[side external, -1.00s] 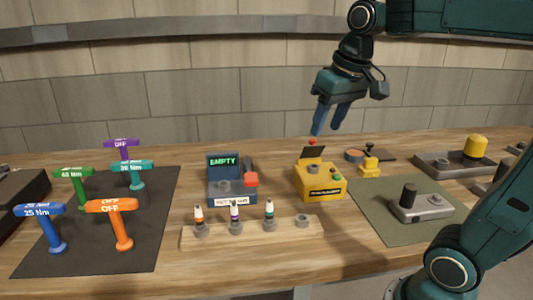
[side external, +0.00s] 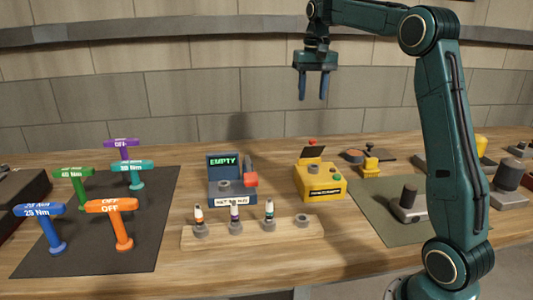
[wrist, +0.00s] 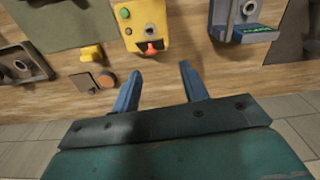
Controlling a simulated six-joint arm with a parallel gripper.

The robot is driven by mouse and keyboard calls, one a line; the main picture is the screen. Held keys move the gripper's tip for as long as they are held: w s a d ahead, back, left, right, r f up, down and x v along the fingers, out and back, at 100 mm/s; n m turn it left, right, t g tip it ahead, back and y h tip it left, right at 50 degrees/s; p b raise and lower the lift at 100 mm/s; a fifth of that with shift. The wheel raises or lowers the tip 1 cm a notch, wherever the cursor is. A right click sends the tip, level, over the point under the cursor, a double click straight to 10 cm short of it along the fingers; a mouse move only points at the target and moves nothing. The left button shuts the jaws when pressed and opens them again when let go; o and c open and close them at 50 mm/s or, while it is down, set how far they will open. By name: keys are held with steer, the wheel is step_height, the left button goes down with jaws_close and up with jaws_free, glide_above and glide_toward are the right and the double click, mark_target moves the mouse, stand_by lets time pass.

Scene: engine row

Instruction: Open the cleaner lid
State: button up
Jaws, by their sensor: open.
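The yellow cleaner box (side external: 330,184) stands on the bench right of centre, with a label on its front and a grey socket on top. A dark panel (side external: 313,152) stands tilted up at its rear, with a red knob (side external: 312,141) at its top. I cannot tell for sure whether this panel is the lid. In the wrist view the box (wrist: 148,14) and red knob (wrist: 151,48) lie ahead of the fingers. My gripper (side external: 313,98) is open, empty and pointing down, well above the bench and apart from the box. Its fingers also show in the wrist view (wrist: 160,74).
A blue tester (side external: 230,190) reading EMPTY stands left of the cleaner. A wooden rack (side external: 250,235) with several plugs lies in front. Several coloured torque handles stand on a dark mat (side external: 150,215) at left. A small yellow piece (side external: 370,167) stands to the cleaner's right.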

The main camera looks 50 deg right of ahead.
mark_target(311, 148)
steer(key=shift+m+g, duration=0.3)
steer(key=shift+m, duration=0.2)
steer(key=d, duration=0.1)
steer(key=d+f, duration=0.1)
steer(key=d, duration=0.1)
steer(key=w+d, duration=0.1)
steer(key=shift+d+f, duration=0.25)
steer(key=shift+f, duration=0.05)
steer(key=shift+f, duration=0.15)
steer(key=shift+f, duration=6.75)
jaws_close()
